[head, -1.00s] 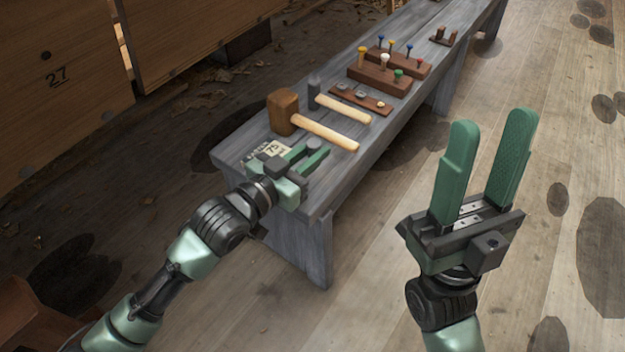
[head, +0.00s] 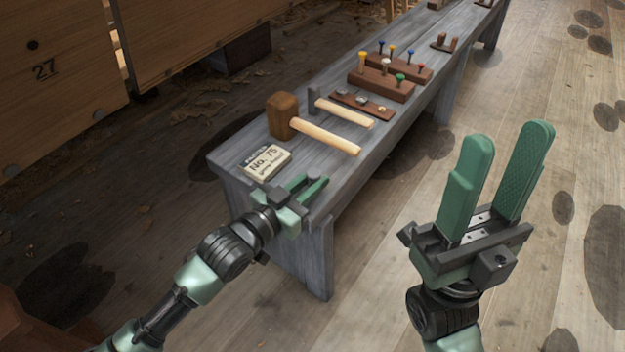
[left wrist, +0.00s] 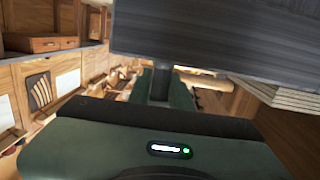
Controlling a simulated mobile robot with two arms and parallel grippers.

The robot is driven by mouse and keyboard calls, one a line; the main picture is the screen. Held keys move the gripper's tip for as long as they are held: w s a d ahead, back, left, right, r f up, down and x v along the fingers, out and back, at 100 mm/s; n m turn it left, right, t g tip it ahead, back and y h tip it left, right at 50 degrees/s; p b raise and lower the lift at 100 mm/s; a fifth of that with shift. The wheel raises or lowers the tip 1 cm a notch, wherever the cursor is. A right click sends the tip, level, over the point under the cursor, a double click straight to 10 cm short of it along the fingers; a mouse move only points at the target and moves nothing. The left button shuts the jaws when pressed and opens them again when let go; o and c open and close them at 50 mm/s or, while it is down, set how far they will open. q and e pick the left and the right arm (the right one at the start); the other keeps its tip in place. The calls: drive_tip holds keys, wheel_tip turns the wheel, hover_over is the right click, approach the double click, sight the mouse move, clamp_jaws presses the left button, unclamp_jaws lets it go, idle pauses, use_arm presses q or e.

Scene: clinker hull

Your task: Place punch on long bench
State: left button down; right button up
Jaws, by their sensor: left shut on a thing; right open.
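The long bench (head: 232,160) is a grey plank bench running from the near middle to the far right in the head view. My left gripper (head: 312,186) is at its near end, over or beside the near edge; I cannot tell the height. It is shut on the punch, a dark grey rod (left wrist: 160,84) between the green fingers in the left wrist view. There the grey bench (left wrist: 225,35) fills the upper right, close to the rod; contact is unclear. I cannot make out the punch in the head view. My right gripper (head: 500,180) is open and empty, right of the bench.
On the bench lie a card marked No. 75 (head: 266,162), a wooden mallet (head: 284,115), a grey-headed hammer (head: 345,113), a dark strip (head: 362,103) and brown blocks with coloured pegs (head: 380,85). Floor right of the bench is clear.

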use_arm(q)
drive_tip(key=c, duration=1.1)
unclamp_jaws()
drive_tip(key=shift+c, duration=0.2)
